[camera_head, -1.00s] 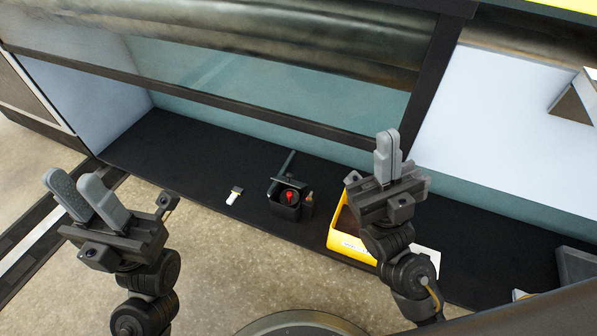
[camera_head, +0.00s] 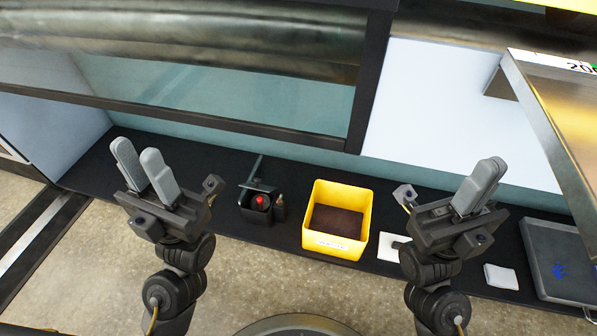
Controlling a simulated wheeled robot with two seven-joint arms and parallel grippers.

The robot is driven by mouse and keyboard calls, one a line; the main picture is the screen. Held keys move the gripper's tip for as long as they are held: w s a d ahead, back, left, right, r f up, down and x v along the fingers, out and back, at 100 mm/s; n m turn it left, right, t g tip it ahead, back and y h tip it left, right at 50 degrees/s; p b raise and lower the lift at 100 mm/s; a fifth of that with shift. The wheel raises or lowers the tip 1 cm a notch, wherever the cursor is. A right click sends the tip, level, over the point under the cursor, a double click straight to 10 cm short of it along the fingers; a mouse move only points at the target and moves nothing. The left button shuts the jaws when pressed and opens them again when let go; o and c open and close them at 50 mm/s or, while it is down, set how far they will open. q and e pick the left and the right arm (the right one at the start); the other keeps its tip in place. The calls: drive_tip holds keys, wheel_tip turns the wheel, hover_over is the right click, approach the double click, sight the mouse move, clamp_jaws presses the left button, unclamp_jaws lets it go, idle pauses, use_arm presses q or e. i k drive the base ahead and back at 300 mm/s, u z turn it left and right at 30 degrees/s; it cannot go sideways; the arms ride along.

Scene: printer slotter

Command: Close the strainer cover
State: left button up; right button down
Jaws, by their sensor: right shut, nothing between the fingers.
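No part is clearly marked as the strainer or its cover. A small black box (camera_head: 252,214) on the dark shelf has a red part (camera_head: 258,202) inside. A dark flap (camera_head: 259,184) with a rod stands raised at its back, and I cannot tell whether this is the cover. My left gripper (camera_head: 141,166) is open and empty, raised to the left of the box. My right gripper (camera_head: 486,180) is shut and empty, far to the right of the box, beyond the yellow bin. Neither gripper appears to touch anything.
A yellow bin (camera_head: 310,235) with a brown block inside stands right of the black box. A small bottle (camera_head: 279,208) stands beside the box. White pads (camera_head: 501,277) and a grey flat case (camera_head: 562,262) lie at the right. A dark frame bar (camera_head: 230,127) runs behind the shelf.

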sight(256, 185)
drive_tip(key=k, duration=0.6)
drive_tip(key=u, duration=0.65)
drive_tip(key=i, duration=1)
drive_tip(key=u, duration=0.05)
